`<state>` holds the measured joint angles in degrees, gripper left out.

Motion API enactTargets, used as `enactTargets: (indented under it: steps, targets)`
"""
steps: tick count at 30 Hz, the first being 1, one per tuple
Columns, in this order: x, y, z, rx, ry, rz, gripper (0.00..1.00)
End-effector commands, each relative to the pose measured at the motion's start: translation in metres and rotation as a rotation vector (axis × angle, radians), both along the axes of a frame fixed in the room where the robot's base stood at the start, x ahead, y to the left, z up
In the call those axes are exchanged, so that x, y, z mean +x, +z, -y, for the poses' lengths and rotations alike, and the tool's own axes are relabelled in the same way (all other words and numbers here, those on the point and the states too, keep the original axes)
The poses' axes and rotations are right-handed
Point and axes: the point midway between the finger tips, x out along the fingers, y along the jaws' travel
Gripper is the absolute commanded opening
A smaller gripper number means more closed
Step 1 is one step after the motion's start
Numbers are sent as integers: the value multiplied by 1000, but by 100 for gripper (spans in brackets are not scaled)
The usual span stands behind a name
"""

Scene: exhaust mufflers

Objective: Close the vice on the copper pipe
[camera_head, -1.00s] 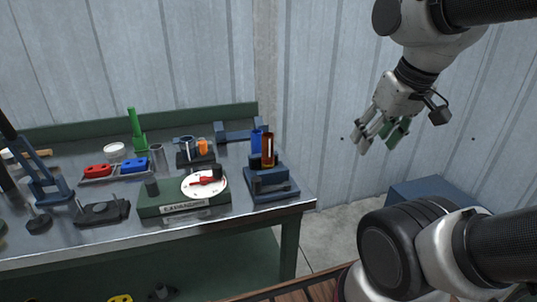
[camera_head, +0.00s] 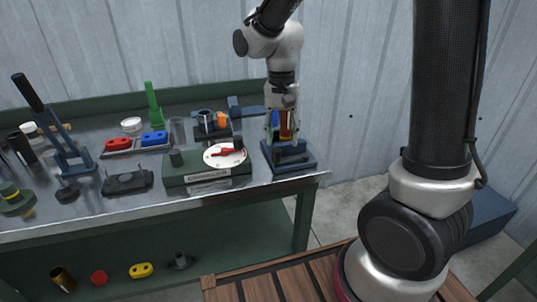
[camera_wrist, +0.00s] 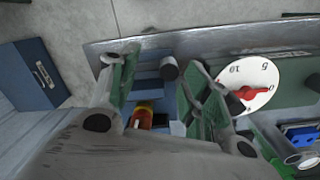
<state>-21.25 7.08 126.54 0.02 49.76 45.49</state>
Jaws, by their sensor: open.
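The blue vice (camera_head: 290,163) sits at the right end of the bench. It also shows between my fingers in the wrist view (camera_wrist: 147,85). The copper pipe (camera_head: 286,126) stands upright at the vice, partly hidden by my gripper; its orange-brown end shows in the wrist view (camera_wrist: 143,112). My gripper (camera_head: 279,132) is open and points down over the vice. In the wrist view its green-padded fingers (camera_wrist: 160,80) are spread, one on each side of the vice and pipe. I cannot tell whether either finger touches them.
A green box (camera_head: 205,172) with a white dial and red pointer (camera_head: 226,155) stands just left of the vice. Red (camera_head: 117,143) and blue (camera_head: 154,138) blocks lie farther left. A blue box (camera_head: 485,210) is on the floor at right.

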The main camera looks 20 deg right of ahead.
Motion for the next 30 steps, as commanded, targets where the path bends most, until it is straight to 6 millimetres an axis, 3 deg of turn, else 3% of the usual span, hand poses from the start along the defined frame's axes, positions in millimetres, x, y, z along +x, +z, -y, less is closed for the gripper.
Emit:
enactTargets:
  steps: [3,9,22,30]
  targets:
    - [15,8,-5,10,-179,45,48]
    - [18,7,-6,10,-352,58,48]
    - [17,-56,-5,8,-363,55,48]
    - [18,-69,-6,10,-362,59,48]
